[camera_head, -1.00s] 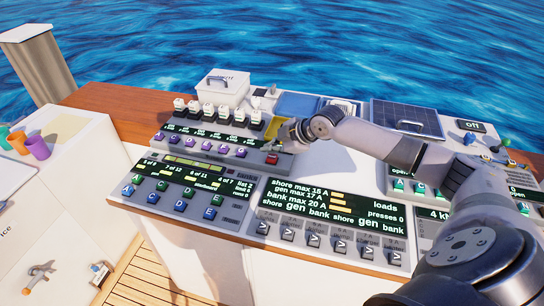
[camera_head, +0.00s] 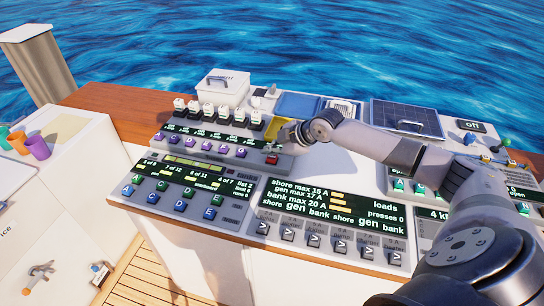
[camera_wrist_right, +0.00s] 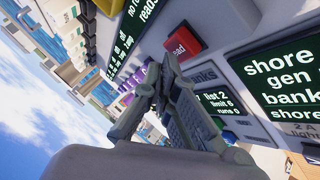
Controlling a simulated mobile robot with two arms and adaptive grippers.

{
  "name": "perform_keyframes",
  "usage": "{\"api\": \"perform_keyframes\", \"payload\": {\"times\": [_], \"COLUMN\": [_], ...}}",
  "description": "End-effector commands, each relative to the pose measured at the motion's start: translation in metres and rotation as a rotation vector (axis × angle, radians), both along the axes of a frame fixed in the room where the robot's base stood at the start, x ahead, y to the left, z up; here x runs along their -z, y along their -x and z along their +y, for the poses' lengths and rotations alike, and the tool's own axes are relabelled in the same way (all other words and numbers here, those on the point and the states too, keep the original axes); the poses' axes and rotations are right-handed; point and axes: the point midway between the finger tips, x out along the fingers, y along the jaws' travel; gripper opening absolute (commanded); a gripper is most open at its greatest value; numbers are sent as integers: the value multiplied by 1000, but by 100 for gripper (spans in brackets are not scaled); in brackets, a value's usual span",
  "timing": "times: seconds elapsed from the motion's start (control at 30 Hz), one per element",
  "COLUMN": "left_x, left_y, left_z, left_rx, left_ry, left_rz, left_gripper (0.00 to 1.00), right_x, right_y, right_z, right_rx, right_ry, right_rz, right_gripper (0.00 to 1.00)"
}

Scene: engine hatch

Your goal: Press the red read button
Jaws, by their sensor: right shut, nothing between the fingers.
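The red read button (camera_head: 272,159) sits at the right end of the stepped grey panel with the purple buttons. In the right wrist view the red button (camera_wrist_right: 182,46) shows part of the word "read" and lies just beyond the fingertips. My right gripper (camera_head: 281,143) is shut and empty, close above and behind the button. In the right wrist view the shut fingers (camera_wrist_right: 166,72) point toward the button; I cannot tell whether they touch it. My left gripper is not in view.
A tanks panel (camera_head: 190,185) with lettered buttons lies in front. The loads panel (camera_head: 330,215) with several switches is at its right. White-topped switches (camera_head: 209,111) stand behind the purple buttons (camera_head: 208,147).

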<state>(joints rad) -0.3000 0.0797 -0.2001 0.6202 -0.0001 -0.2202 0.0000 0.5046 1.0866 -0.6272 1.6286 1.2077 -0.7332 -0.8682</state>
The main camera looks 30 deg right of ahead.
Motion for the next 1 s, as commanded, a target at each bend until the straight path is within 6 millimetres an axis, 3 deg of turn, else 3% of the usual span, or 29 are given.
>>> {"api": "perform_keyframes", "payload": {"times": [1.0], "left_x": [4], "left_y": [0], "left_z": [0], "left_rx": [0], "left_ry": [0], "left_rz": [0], "left_gripper": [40], "right_x": [9], "right_y": [0], "right_z": [0], "right_rx": [1], "right_ry": [1], "right_rz": [0], "right_gripper": [0]}}
